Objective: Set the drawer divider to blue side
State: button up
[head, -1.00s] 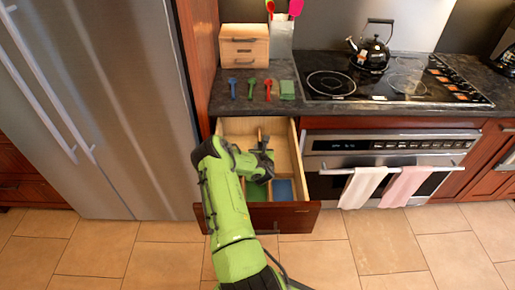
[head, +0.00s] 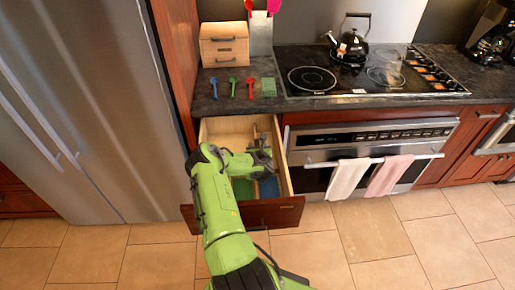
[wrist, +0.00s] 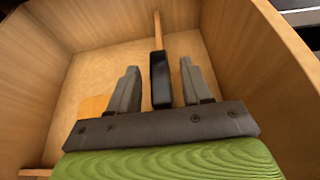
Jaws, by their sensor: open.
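The wooden drawer (head: 225,127) is pulled open under the counter. On its floor near the front, a green patch (head: 243,188) lies at left and a blue patch (head: 268,187) at right. My gripper (head: 262,157) is inside the drawer, over its right part. In the wrist view my gripper (wrist: 160,68) is open, one finger on each side of a black upright piece (wrist: 160,80) on the thin wooden divider (wrist: 157,30). A gap shows between the left finger and the black piece; the right finger is closer. My arm hides part of the drawer.
The drawer's side walls (wrist: 240,50) rise close around my gripper. On the counter (head: 300,103) lie blue, green and red spoons and a green block (head: 268,87). An oven with two towels (head: 347,178) stands at right, a steel fridge (head: 95,110) at left.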

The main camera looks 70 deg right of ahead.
jog(key=p+v, duration=0.2)
jog(key=v, duration=1.3)
jog(key=shift+a+r+p, duration=0.3)
jog(key=shift+s, duration=0.1)
